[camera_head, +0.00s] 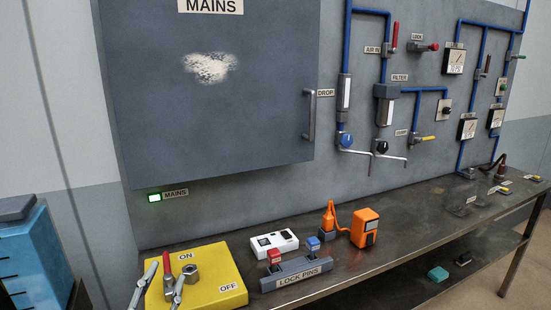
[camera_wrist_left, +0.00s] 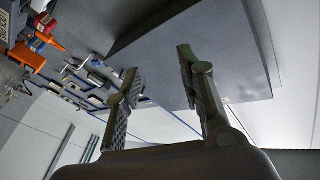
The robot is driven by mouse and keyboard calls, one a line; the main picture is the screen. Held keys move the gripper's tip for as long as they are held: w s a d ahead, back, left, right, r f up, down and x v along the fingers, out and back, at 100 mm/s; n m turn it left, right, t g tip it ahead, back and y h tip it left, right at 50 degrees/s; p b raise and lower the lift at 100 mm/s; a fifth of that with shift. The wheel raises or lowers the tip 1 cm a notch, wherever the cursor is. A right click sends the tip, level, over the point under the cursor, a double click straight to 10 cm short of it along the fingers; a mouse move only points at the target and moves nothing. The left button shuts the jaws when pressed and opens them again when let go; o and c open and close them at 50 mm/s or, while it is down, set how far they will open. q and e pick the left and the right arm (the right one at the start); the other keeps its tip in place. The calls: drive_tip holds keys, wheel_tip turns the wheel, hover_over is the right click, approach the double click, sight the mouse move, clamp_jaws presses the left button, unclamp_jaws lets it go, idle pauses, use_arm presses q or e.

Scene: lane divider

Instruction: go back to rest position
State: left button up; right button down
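My left gripper (camera_head: 168,270) shows at the bottom left of the head view, in front of the yellow ON/OFF block (camera_head: 213,268). Its two fingers are apart. In the left wrist view the gripper (camera_wrist_left: 157,60) is also open, with nothing between the fingers. A red-handled lever (camera_head: 168,262) on the block shows between the fingers in the head view; I cannot tell the gap in depth. A grey hex-shaped piece (camera_head: 191,273) sits beside it. My right gripper is in neither view.
The dark bench (camera_head: 370,245) carries a lock pins holder (camera_head: 297,274), a white device (camera_head: 274,243) and an orange device (camera_head: 365,228). Behind stands a panel with the closed MAINS door (camera_head: 240,110), a lit green lamp (camera_head: 154,198) and blue pipes. A blue drawer unit (camera_head: 32,255) stands left.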

use_arm(q)
drive_tip(key=s+a+f+n+g+y, duration=0.15)
drive_tip(key=s+f+g, duration=0.25)
drive_tip(key=f, duration=0.5)
drive_tip(key=s+a+f+n+g+y, duration=0.1)
drive_tip(key=s+a+f+n+g, duration=0.1)
drive_tip(key=s+f+g, duration=0.5)
drive_tip(key=s+d+f+g+h, duration=0.1)
drive_tip(key=s+d+f+g, duration=0.15)
drive_tip(key=s+f, duration=0.4)
drive_tip(key=s+d+f+g+h, duration=0.1)
drive_tip(key=s+f+g, duration=0.2)
drive_tip(key=s+f, duration=0.3)
wheel_tip(320, 180, down, 26)
drive_tip(key=s+g, duration=0.1)
drive_tip(key=s, duration=0.1)
drive_tip(key=s+a+f+g, duration=0.1)
drive_tip(key=s+a+f, duration=0.1)
drive_tip(key=s+f, duration=1.4)
drive_tip(key=shift+s+a, duration=0.3)
drive_tip(key=shift+s, duration=0.15)
